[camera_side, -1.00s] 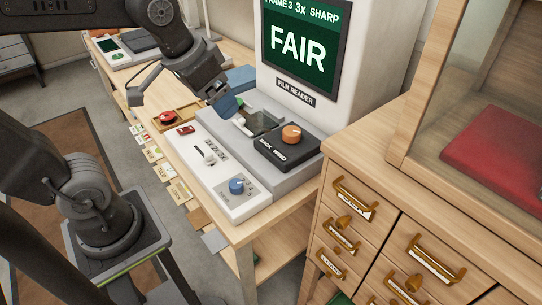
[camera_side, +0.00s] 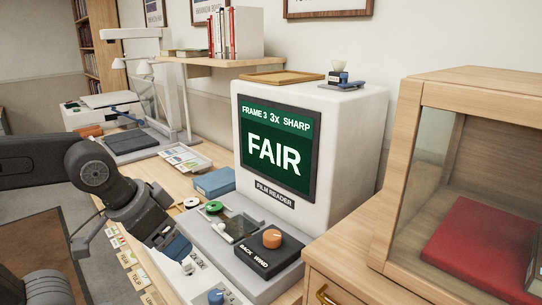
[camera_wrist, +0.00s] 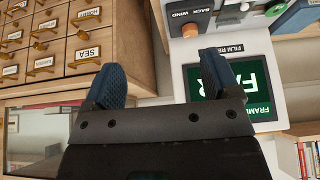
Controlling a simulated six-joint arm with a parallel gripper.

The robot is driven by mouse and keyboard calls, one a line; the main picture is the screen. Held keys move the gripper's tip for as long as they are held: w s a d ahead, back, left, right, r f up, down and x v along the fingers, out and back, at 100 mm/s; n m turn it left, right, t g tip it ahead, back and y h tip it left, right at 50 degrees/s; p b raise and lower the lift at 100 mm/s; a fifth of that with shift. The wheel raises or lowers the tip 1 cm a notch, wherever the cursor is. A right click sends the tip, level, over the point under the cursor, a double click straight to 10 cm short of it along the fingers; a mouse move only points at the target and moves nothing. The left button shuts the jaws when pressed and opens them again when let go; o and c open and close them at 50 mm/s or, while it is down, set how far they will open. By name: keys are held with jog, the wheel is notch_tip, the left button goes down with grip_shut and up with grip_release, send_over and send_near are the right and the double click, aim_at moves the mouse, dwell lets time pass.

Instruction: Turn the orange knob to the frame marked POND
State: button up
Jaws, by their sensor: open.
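The orange knob (camera_side: 272,239) sits on a black box (camera_side: 255,257) lettered BACK and WIND, in front of the film reader (camera_side: 310,130). Its screen (camera_side: 275,148) reads FRAME 3 3x SHARP and FAIR. In the wrist view the knob (camera_wrist: 191,30) is at the top, beyond my fingertips. My gripper (camera_side: 183,258), with blue fingers, is left of the black box, apart from the knob. In the wrist view my gripper (camera_wrist: 163,75) is open with nothing between its fingers.
A blue knob (camera_side: 216,297) and a white panel lie in front of the black box. A wooden cabinet with a glass-sided case (camera_side: 470,160) stands close at right. A blue box (camera_side: 214,182) lies on the table.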

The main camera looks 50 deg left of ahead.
dwell(0.4)
jog(key=n+g, duration=0.5)
jog(key=n, duration=0.3)
send_over(272, 234)
notch_tip(272, 234, down, 9)
notch_tip(272, 234, down, 14)
jog(key=shift+r, duration=0.25)
jog(key=c, duration=0.9)
